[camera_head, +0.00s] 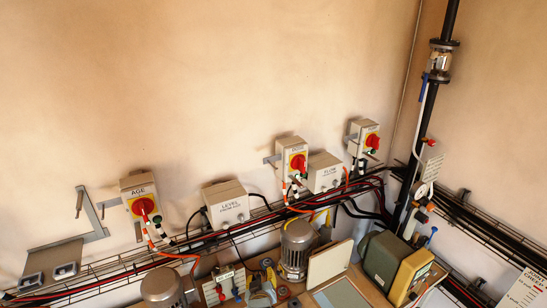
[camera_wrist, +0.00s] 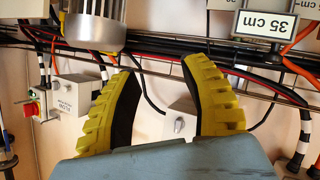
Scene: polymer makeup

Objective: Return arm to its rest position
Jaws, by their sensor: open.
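My gripper (camera_wrist: 164,68) shows in the wrist view with two yellow ridged fingers with dark inner faces. The fingers are spread apart, with nothing held between them. Behind the gap, cables run along a wall rail, and a pale box with a grey knob (camera_wrist: 179,124) is partly hidden by the right finger and my blue-grey gripper body. I cannot clearly make out my gripper or arm in the head view.
A ribbed metal cylinder (camera_wrist: 94,22) is close to the left finger in the wrist view. A "35 cm" sign (camera_wrist: 265,23) appears upside down. In the head view, a switch box (camera_head: 140,196), motor (camera_head: 297,248) and green-beige unit (camera_head: 396,268) line the wall; the upper wall is bare.

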